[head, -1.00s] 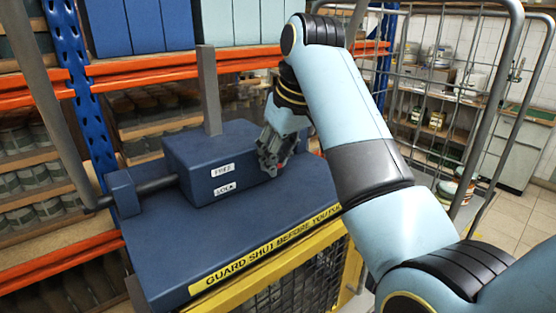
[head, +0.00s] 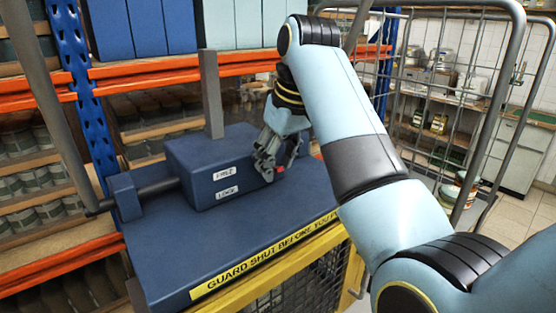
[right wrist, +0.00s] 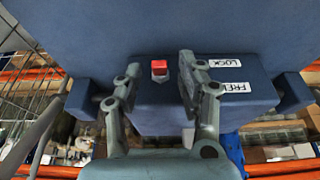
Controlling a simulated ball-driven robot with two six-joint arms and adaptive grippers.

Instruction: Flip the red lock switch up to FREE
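The blue lock box (head: 205,160) carries a FREE label (head: 229,173) above a LOCK label (head: 227,191). The small red lock switch (head: 280,169) is on the same face, right of the labels. The right wrist view is upside down to the box: the red switch (right wrist: 159,67) lies toward the LOCK label (right wrist: 196,64), away from the FREE label (right wrist: 230,88). My right gripper (head: 267,168) is at this face. In the wrist view my right gripper (right wrist: 158,76) is open, one finger on each side of the switch, with gaps visible. My left gripper is out of view.
The box stands on a blue guard panel (head: 165,240) with a yellow warning strip (head: 265,256). Shelving with jars stands behind; a wire cage (head: 440,130) is at right.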

